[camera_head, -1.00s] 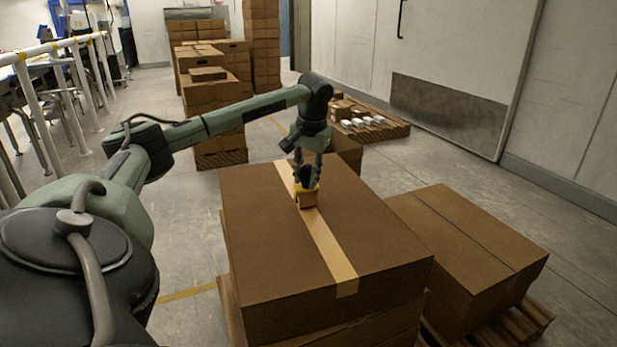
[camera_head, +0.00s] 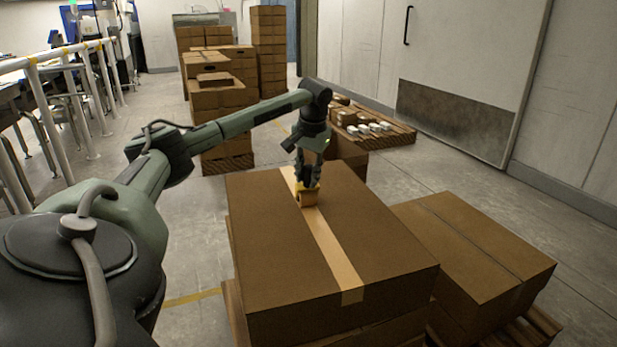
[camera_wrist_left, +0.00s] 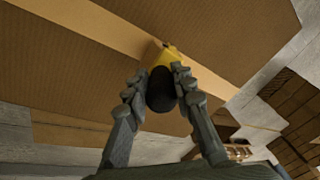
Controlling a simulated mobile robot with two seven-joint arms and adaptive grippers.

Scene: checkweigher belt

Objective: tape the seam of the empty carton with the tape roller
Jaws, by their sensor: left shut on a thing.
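The carton (camera_head: 270,240) is a large brown closed box on top of a stack in the middle of the head view. A strip of tan tape (camera_head: 333,255) runs along its top seam and folds a little over the near edge. My left gripper (camera_head: 308,184) is shut on the yellow tape roller (camera_head: 307,196), which is at the tape line toward the far part of the top. In the left wrist view both fingers close around the roller's black handle (camera_wrist_left: 161,90), and its yellow head is at the tan strip (camera_wrist_left: 100,25). My right gripper is not in view.
A second brown carton (camera_head: 470,245) with a dark seam stands on a pallet to the right. Behind are a pallet with small white items (camera_head: 375,128) and tall box stacks (camera_head: 268,50). A white railing (camera_head: 70,60) runs along the left. Grey floor is open between.

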